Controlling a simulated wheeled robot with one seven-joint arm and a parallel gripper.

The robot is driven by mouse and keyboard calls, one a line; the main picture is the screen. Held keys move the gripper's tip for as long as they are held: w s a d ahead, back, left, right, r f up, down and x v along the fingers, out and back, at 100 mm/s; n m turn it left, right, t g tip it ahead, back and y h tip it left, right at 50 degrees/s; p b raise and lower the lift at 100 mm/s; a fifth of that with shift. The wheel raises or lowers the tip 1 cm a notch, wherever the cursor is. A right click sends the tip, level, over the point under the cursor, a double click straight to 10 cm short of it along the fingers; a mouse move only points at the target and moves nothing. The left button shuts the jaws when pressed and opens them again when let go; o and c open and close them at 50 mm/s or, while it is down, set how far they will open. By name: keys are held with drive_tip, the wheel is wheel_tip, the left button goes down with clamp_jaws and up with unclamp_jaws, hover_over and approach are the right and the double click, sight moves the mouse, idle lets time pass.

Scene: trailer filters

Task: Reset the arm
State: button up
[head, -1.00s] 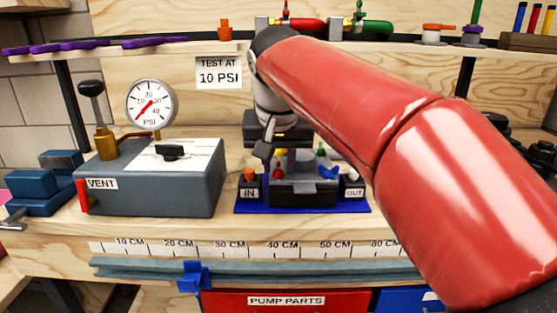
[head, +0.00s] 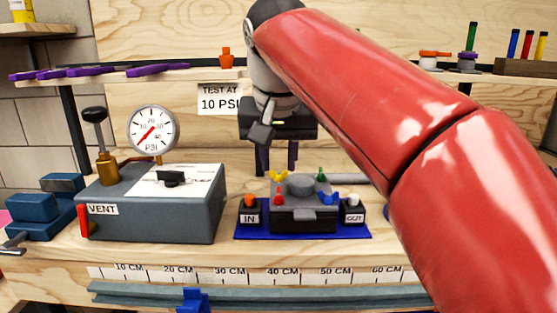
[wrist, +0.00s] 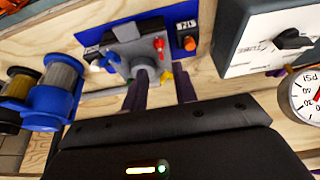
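My arm reaches in from the right. My gripper (head: 277,170) points down, just above and seemingly behind the grey filter housing in the head view. Its two dark purple fingers are apart with nothing visible held between them; they also show in the wrist view (wrist: 160,92). The grey housing (head: 303,212) sits on a blue base (head: 304,235) between the IN block (head: 249,218) and the OUT block (head: 353,217). It has a round grey top and yellow, red, green and blue clips around it. The housing also shows in the wrist view (wrist: 135,48).
A grey test box (head: 150,205) with a gauge (head: 152,130) and red VENT lever stands left. A blue vise (head: 40,205) is further left. A shelf above holds purple tools (head: 100,71) and small parts. A ruler strip (head: 250,273) runs along the bench front.

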drive_tip(key=s+d+f, duration=0.4)
drive_tip(key=s+f, duration=0.1)
drive_tip(key=f, duration=0.3)
drive_tip(key=s+d+f, duration=0.5)
drive_tip(key=s+f, duration=0.1)
drive_tip(key=f, duration=0.2)
drive_tip(key=s+d+f+t, duration=0.1)
drive_tip(key=s+d+f, duration=0.3)
drive_tip(key=s+f, duration=0.2)
wheel_tip(320, 180, down, 3)
drive_tip(key=shift+s+d+r, duration=0.1)
drive_tip(key=shift+s+d, duration=0.05)
drive_tip(key=shift+d, duration=0.25)
